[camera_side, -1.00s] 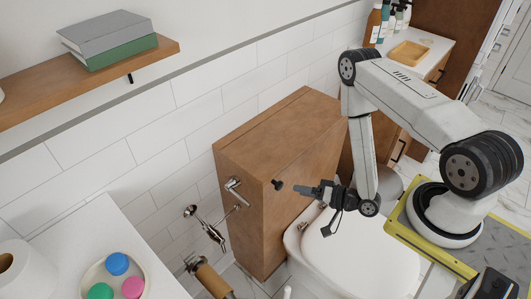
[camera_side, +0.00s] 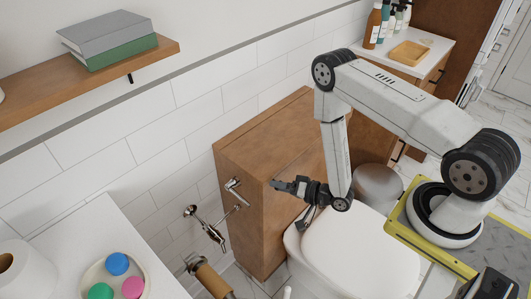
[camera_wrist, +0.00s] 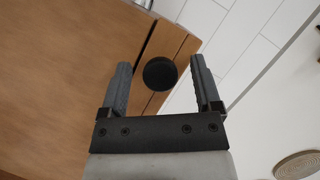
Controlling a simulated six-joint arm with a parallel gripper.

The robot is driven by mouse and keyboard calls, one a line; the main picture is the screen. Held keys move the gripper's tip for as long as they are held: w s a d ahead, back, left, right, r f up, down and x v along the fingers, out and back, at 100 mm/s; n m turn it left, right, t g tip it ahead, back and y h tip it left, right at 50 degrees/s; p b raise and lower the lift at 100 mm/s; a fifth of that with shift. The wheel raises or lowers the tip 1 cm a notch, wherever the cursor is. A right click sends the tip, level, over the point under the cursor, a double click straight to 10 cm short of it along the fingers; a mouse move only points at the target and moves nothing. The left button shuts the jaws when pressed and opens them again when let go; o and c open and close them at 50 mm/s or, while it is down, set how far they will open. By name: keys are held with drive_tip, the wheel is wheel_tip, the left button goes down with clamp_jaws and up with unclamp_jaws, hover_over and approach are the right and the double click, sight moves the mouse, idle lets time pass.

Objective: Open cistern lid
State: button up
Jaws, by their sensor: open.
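The wooden cistern box (camera_side: 235,150) stands against the tiled wall behind the white toilet (camera_side: 340,245). In the wrist view a dark groove splits its wood, and a round black knob (camera_wrist: 160,73) sits on the strip (camera_wrist: 168,42) beyond that groove. My gripper (camera_side: 276,183) is at the box's front face, near its upper edge. In the wrist view my gripper (camera_wrist: 160,66) is open, with one finger on each side of the knob and visible gaps to both. In the side view the gripper covers the knob.
A flush lever (camera_side: 233,186) sticks out of the box's end. A metal wall fitting (camera_side: 208,228) and a paper roll holder (camera_side: 208,275) are left of it. A wooden shelf with books (camera_side: 110,45) hangs at upper left. A metal bin (camera_side: 378,185) stands behind the toilet.

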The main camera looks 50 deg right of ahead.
drive_tip(key=shift+w+a+f, duration=0.1)
drive_tip(key=shift+w, duration=0.25)
clamp_jaws()
idle(1.3)
